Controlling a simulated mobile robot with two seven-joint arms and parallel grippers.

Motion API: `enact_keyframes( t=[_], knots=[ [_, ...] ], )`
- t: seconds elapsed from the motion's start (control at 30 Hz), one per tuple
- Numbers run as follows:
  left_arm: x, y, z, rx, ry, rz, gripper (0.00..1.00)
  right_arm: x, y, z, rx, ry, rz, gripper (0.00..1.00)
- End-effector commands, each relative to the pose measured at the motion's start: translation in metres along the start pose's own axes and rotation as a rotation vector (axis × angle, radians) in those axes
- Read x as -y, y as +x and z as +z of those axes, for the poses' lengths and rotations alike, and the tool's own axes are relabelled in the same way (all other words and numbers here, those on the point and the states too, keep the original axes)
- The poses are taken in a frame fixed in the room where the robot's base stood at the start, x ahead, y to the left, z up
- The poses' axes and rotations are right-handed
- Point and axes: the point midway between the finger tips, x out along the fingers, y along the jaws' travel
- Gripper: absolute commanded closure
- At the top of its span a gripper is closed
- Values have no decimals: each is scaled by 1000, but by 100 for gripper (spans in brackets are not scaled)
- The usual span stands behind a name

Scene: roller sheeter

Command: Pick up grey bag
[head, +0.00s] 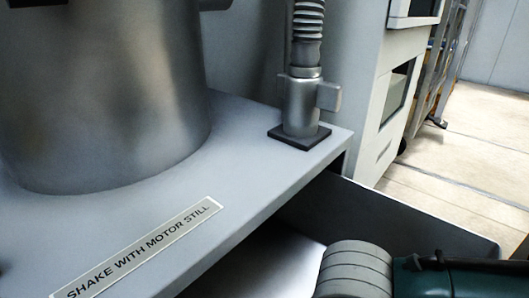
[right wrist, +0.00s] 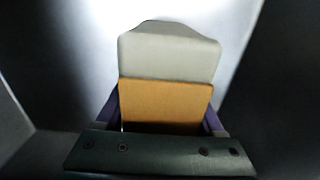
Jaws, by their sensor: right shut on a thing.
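In the right wrist view a pale grey bag (right wrist: 170,55) with an orange-brown lower section (right wrist: 166,100) stands out between the fingers of my right gripper (right wrist: 165,112). The gripper is shut on it. The bag's lower end is hidden behind the dark bar of my gripper. In the head view my right arm enters at the lower right, over the opening under the grey shelf, and its gripper and the bag cannot be made out. My left gripper is in neither view.
A large metal cylinder (head: 105,90) and a ribbed post (head: 302,100) stand on a grey shelf (head: 245,150) labelled "SHAKE WITH MOTOR STILL" (head: 140,250). A dark-walled tray (head: 385,215) lies below its edge. Open floor (head: 470,150) shows at the right.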

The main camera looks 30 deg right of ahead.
Motion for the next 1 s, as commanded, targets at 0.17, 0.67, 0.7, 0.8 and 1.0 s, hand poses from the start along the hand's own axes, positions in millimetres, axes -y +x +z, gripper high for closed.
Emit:
enact_keyframes(
  t=[0.17,0.67,0.7,0.8,1.0],
  knots=[
    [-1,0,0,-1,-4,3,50,0,0,0,0,0,0,99],
    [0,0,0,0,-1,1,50,0,-1,0,0,0,2,100],
    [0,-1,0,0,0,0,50,0,-2,0,0,0,2,100],
    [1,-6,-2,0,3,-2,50,-1,-7,0,0,0,2,100],
    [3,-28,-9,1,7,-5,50,-1,-33,0,0,-1,3,100]
  ],
)
